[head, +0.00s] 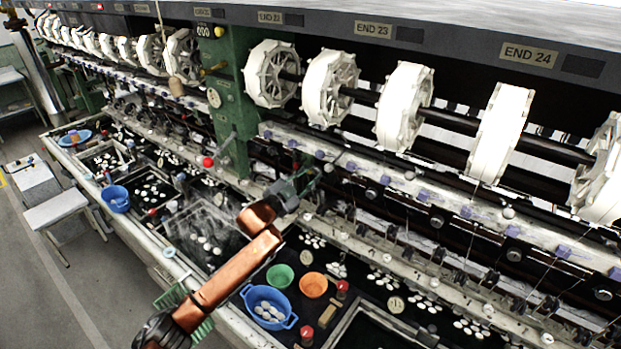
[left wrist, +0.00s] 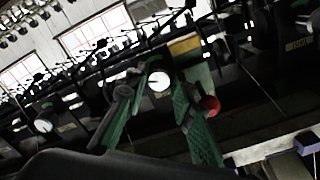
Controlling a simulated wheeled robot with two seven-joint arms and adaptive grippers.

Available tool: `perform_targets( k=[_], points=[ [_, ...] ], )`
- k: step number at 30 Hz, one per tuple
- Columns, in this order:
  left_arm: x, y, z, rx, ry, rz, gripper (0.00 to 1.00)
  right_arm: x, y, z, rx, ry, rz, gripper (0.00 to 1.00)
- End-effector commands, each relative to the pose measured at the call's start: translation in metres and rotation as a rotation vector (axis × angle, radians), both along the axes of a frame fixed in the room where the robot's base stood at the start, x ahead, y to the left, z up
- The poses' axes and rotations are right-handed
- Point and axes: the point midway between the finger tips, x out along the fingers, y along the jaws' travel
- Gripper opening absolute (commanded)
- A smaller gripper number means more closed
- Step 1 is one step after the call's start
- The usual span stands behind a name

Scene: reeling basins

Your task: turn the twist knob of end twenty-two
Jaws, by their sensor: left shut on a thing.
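The END 22 sign (head: 276,18) is on the upper beam, above the white reels. Small purple twist knobs (head: 351,166) run along the pale rail below the reels. My left gripper (head: 312,182) is in front of this rail, below the END 22 reel. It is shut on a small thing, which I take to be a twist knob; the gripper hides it. In the left wrist view, the green fingers (left wrist: 160,112) stand to either side of a gap with a dial behind it. A purple knob (left wrist: 305,142) is at the lower right there. My right gripper is not in view.
A green post (head: 233,100) with a red ball handle (head: 208,162) stands left of the gripper. Below are the dark basin with white cocoons, a blue basin (head: 246,291), a green bowl (head: 280,276) and an orange bowl (head: 313,285). Thin threads hang by the rail.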

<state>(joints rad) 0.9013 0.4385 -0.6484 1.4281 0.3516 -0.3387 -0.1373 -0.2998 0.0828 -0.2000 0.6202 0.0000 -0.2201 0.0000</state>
Motion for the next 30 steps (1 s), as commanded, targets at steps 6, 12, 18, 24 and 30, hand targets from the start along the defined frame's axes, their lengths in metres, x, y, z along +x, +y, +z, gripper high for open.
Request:
perform_targets(
  k=[6, 12, 18, 24, 30],
  points=[
    [0.001, 0.0019, 0.0009, 0.171, -0.124, 0.001, 0.0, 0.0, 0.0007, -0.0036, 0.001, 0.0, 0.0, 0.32],
    [0.0012, 0.0019, 0.0021, 0.324, -0.235, 0.001, 0.0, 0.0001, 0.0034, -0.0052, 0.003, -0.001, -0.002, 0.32],
    [0.0016, 0.0025, 0.0025, 0.477, -0.345, 0.002, 0.0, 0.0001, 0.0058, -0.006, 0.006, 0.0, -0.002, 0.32],
    [0.0015, 0.0022, 0.0031, 0.629, -0.457, 0.001, 0.0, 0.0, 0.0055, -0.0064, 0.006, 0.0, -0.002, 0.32],
    [0.0012, 0.0017, 0.0038, 0.767, -0.557, 0.0, 0.0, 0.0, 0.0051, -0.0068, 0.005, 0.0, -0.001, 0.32]
  ],
)
